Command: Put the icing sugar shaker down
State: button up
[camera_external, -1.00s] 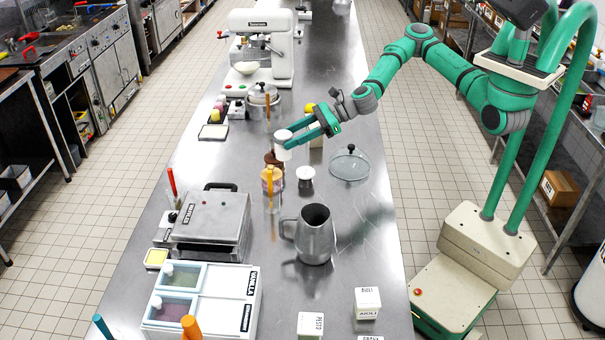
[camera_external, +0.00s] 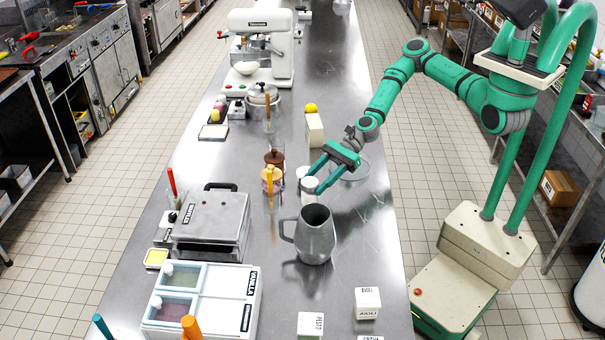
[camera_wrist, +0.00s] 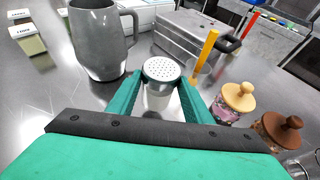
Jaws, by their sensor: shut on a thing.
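My gripper (camera_external: 314,184) is shut on the white icing sugar shaker (camera_external: 309,187). In the wrist view the shaker (camera_wrist: 158,97) sits between my fingers (camera_wrist: 158,92), its pale lid with several small holes facing up. It looks upright. It is low over the steel counter, just behind the grey metal jug (camera_external: 315,238). I cannot tell whether its base touches the counter.
Jars with a tan lid (camera_wrist: 238,97) and a brown lid (camera_wrist: 282,130) stand to the left in the outside view. A glass dome (camera_external: 358,168) is partly behind my arm. A waffle-iron-like appliance (camera_external: 211,222) stands left. The counter right of the jug (camera_external: 365,235) is clear.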

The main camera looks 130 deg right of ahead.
jog(key=shift+f, duration=1.65)
jog(key=shift+f, duration=0.15)
jog(key=o, duration=1.2)
jog(key=shift+c, duration=0.2)
jog(key=v, duration=1.2)
jog(key=shift+r, duration=0.2)
